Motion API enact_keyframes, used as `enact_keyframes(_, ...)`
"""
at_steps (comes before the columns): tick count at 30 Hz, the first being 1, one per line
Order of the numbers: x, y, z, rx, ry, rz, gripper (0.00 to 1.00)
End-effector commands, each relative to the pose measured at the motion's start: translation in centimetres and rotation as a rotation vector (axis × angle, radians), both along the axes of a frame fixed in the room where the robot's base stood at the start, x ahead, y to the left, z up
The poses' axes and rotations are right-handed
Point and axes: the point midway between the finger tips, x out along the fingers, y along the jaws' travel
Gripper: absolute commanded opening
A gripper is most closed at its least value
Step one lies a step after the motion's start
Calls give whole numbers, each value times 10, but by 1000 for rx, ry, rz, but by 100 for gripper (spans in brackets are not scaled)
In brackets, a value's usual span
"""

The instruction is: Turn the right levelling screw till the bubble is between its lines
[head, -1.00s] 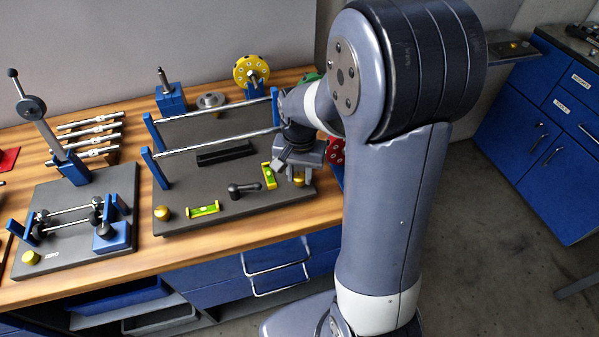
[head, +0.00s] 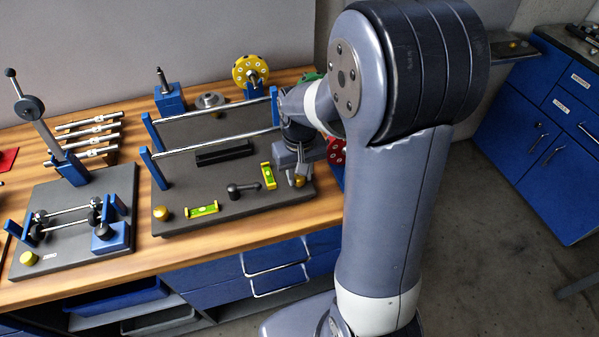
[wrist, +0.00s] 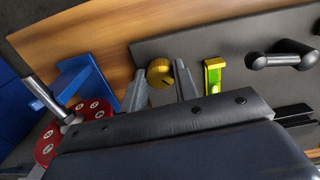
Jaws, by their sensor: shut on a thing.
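The right levelling screw is a gold knob (head: 299,182) at the front right corner of the dark grey plate (head: 235,222). My gripper (wrist: 161,84) has a finger on each side of this knob in the wrist view, shut on it. In the head view my gripper (head: 298,172) points down over the knob and partly hides it. A yellow-green level (head: 268,176) lies just left of the screw, and it also shows in the wrist view (wrist: 213,75). A second level (head: 202,209) lies along the front edge. The bubbles are too small to place against their lines.
Another gold screw (head: 161,213) is at the plate's front left. A black lever (head: 243,189) stands between the levels. Blue posts carry two steel rails (head: 215,144) behind. A red disc (wrist: 48,143) and blue bracket (wrist: 80,85) stand close beside my gripper.

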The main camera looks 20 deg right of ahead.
Motion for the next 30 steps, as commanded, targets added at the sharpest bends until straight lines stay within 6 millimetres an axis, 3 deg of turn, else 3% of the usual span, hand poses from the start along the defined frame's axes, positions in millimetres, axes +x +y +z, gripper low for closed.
enact_keyframes(13, 1, 0, 2, 0, -4, 13, 6)
enact_keyframes(14, 1, 0, 2, 0, -4, 13, 29)
enact_keyframes(21, 1, 0, 1, 0, -2, 12, 49)
enact_keyframes(30, 1, 0, 3, 0, -2, 12, 50)
